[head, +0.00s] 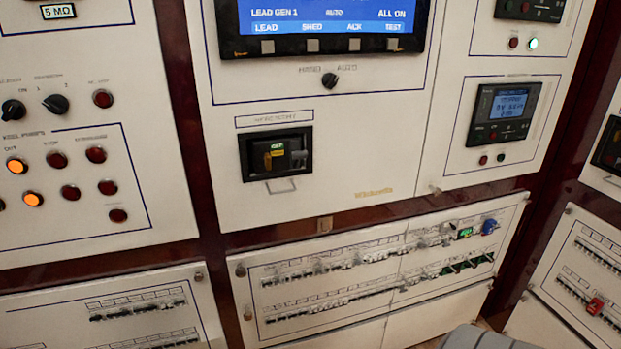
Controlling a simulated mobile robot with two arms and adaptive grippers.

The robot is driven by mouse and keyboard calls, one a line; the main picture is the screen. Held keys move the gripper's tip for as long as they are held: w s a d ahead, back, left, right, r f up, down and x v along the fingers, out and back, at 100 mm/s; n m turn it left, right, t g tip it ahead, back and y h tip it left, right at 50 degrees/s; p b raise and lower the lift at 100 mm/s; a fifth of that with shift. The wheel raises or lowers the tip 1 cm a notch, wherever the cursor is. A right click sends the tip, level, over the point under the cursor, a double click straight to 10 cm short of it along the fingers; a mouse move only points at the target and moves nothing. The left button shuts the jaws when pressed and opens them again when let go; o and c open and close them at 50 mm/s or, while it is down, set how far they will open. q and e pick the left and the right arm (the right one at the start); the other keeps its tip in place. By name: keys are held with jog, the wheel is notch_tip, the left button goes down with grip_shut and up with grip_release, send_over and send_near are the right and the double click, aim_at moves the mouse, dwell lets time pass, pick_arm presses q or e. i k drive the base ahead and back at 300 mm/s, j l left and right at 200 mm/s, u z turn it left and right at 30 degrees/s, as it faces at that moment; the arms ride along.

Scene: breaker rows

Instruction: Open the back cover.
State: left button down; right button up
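No part that is plainly a back cover stands out, and I cannot tell which part it is. A white lower panel (375,308) holds two rows of small breakers, an upper row (330,266) and a lower row (340,300). The right end of the upper row has a green-lit part (465,232) and a blue part (489,227). Green parts (470,264) also show at the right of the lower row. I cannot make out whether any cover lies over the rows. Neither of my grippers is in view.
Above is a white cabinet front with a black breaker unit (276,155), a blue screen (322,18) and a small meter (503,114). More breaker panels stand at lower left (110,330) and right, the right one with a red part (595,306). Dark red frames separate them.

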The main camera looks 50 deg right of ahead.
aim_at(254, 304)
jog(key=l+z, duration=0.1)
jog(key=z, duration=1.4)
jog(key=k+l, duration=0.05)
